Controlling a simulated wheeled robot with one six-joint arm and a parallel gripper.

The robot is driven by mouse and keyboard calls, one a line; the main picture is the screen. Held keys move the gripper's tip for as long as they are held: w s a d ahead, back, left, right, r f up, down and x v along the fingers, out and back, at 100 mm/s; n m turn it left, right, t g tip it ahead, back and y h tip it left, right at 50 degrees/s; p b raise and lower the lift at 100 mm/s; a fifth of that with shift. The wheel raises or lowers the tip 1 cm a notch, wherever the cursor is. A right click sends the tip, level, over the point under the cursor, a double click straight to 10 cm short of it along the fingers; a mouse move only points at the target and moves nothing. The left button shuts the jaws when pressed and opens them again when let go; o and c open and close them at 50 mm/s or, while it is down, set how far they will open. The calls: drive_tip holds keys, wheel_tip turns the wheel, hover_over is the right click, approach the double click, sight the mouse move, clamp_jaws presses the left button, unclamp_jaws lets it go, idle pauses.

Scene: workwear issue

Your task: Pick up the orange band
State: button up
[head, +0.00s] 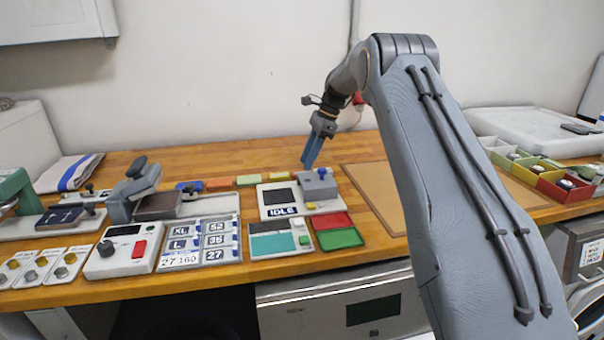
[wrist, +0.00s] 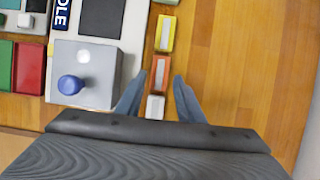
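My gripper (wrist: 158,82) is open and empty, with one finger on each side of the row near the orange band. I cannot tell the fingertips' exact height above it. In the head view, my gripper (head: 308,166) points down at the back of the bench, just right of the yellow band (head: 279,176). An orange-red piece (head: 218,184) also lies farther left in that row.
A grey box with a blue knob (wrist: 86,76) stands close to the left finger in the wrist view. Red (head: 332,220) and green (head: 339,238) trays lie nearer the front edge. Bare wood (wrist: 240,60) lies right of the row in the wrist view.

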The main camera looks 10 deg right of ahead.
drive_tip(key=shift+p+x, duration=0.55)
drive_tip(key=shift+x, duration=1.2)
drive_tip(key=c, duration=0.8)
drive_tip(key=shift+r, duration=0.1)
